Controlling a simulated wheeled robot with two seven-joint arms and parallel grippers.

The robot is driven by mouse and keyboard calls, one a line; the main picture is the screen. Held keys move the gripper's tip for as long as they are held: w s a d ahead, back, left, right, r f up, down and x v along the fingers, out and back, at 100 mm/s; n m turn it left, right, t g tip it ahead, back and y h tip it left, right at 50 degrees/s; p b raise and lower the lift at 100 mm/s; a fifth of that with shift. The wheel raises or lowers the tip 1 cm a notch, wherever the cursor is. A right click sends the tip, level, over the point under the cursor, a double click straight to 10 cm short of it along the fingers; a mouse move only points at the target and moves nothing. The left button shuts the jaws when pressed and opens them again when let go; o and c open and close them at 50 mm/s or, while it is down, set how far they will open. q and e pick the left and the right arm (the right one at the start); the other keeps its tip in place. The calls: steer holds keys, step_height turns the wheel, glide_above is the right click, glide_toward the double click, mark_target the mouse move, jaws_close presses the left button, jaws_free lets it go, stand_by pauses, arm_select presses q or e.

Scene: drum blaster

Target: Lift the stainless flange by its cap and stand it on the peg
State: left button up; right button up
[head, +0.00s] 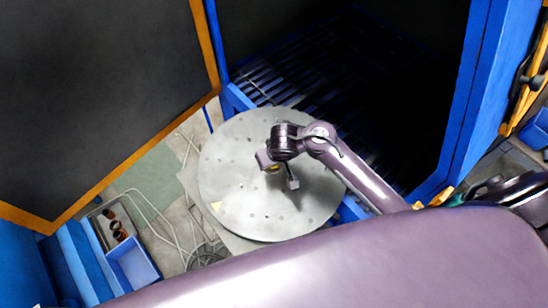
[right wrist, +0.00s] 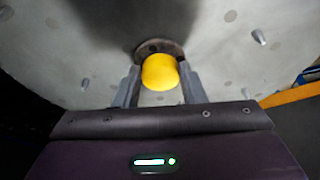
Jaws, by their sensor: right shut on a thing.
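The stainless flange (right wrist: 153,46) shows in the right wrist view as a dark metal rim behind its yellow cap (right wrist: 160,73). My right gripper (right wrist: 160,88) is shut on the cap, with one finger on each side. In the head view a small bit of yellow cap (head: 273,169) shows at my right gripper (head: 278,172), over the round grey plate (head: 235,205). The rest of the flange is hidden there by the gripper. I cannot tell whether the flange touches the plate. My left gripper is not in view.
The plate stands in front of a dark blue-framed cabinet opening with a slatted floor (head: 305,75). A dark panel with an orange edge (head: 212,45) is at the left. A blue bin (head: 133,262) and a tray with brown rings (head: 117,234) are at lower left.

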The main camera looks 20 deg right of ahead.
steer(key=o, duration=1.1)
steer(key=shift+c, duration=0.2)
steer(key=shift+o, duration=0.4)
steer(key=shift+o, duration=0.8)
step_height(320, 180, up, 4)
steer(key=p, duration=0.3)
steer(key=shift+f+p, duration=0.2)
steer(key=shift+p, duration=0.1)
steer(key=shift+a+r+b, duration=0.15)
steer(key=shift+b, duration=0.15)
step_height(320, 180, up, 8)
